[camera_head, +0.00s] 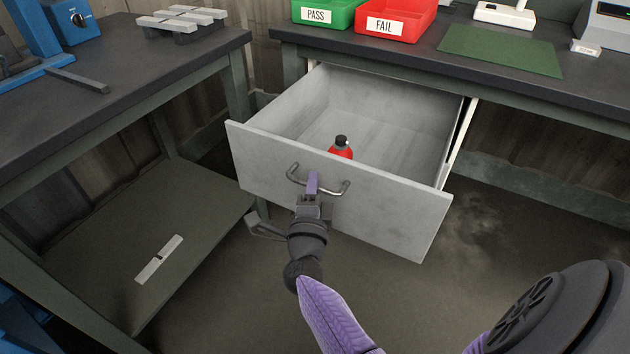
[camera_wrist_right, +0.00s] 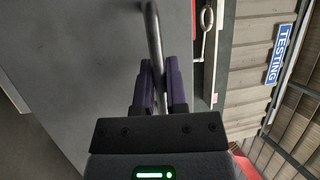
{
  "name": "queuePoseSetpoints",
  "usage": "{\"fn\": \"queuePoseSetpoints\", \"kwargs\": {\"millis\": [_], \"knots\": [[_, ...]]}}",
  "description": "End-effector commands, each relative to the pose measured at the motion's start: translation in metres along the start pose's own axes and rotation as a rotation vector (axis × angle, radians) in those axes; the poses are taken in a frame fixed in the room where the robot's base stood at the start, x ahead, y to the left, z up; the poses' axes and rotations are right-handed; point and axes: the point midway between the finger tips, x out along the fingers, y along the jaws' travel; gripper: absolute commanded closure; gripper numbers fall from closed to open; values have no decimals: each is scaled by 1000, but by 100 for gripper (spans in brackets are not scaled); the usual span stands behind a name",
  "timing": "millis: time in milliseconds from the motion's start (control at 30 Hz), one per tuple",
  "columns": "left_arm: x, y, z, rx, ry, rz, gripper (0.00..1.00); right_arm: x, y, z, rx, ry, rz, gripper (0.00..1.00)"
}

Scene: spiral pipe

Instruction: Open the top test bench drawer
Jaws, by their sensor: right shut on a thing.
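The top test bench drawer (camera_head: 395,215) is a grey box under the dark bench top. It stands well pulled out, with its inside showing. A bent metal handle (camera_head: 334,191) is on its front; it also shows in the right wrist view (camera_wrist_right: 153,35). My right gripper (camera_head: 313,185) is at the handle with its purple fingers shut around the bar, as the right wrist view (camera_wrist_right: 159,90) also shows. A red bottle with a black cap (camera_head: 341,149) is in the drawer, its lower part hidden by the drawer front. My left gripper is not in view.
The test bench top (camera_head: 450,55) carries a green PASS bin (camera_head: 325,12), a red FAIL bin (camera_head: 396,18) and a green mat (camera_head: 500,50). Another bench (camera_head: 120,75) with a lower shelf (camera_head: 150,240) stands at left. The floor (camera_head: 480,270) right of the drawer is clear.

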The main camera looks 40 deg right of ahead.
Motion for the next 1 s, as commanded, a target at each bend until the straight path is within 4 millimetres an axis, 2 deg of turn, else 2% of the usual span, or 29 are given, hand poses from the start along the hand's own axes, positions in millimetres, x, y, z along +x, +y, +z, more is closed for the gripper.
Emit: {"fn": "queuePoseSetpoints", "kwargs": {"millis": [500,533,700,1000], "knots": [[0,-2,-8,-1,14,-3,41,-2,0,1,0,0,2,100],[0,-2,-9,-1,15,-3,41,-2,0,1,0,0,2,82],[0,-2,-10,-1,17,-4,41,-2,0,1,0,0,1,49],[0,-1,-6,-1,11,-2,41,-2,0,1,0,0,1,49]]}}
